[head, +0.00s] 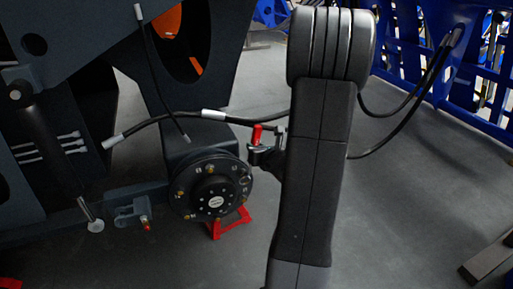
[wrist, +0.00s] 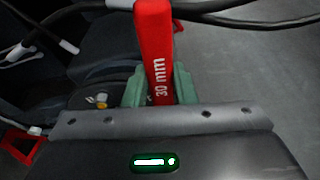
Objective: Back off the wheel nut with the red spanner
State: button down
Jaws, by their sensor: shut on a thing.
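The red spanner (wrist: 155,45), marked "30 mm", stands up between the green fingers of my gripper (wrist: 159,86) in the wrist view. My gripper is shut on it. In the head view the red spanner (head: 256,134) shows as a short red piece at my gripper (head: 266,154), just right of the wheel hub. The dark round hub (head: 212,187) carries several brass-coloured nuts around its face. The spanner's working end is hidden, and I see no contact with a nut.
A red stand (head: 230,222) is under the hub. Black hoses (head: 190,114) cross above the hub. The dark chassis (head: 80,70) fills the left, and a blue frame (head: 480,70) stands at the back right. Grey floor (head: 410,190) is open on the right.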

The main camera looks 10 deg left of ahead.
jog(key=shift+w+a, duration=0.2)
jog(key=shift+w, duration=0.1)
jog(key=shift+w+a, duration=0.7)
jog(key=shift+w, duration=0.3)
jog(key=shift+a+b, duration=0.1)
jog(key=shift+b, duration=0.25)
jog(key=s+a+b, duration=0.1)
jog(key=b, duration=0.1)
jog(key=a+n+h+b, duration=0.1)
jog(key=b, duration=0.1)
jog(key=shift+s+a+r+n+t, duration=0.15)
jog(key=shift+s+a+n+t, duration=0.15)
jog(key=shift+s, duration=0.1)
jog(key=shift+b, duration=0.3)
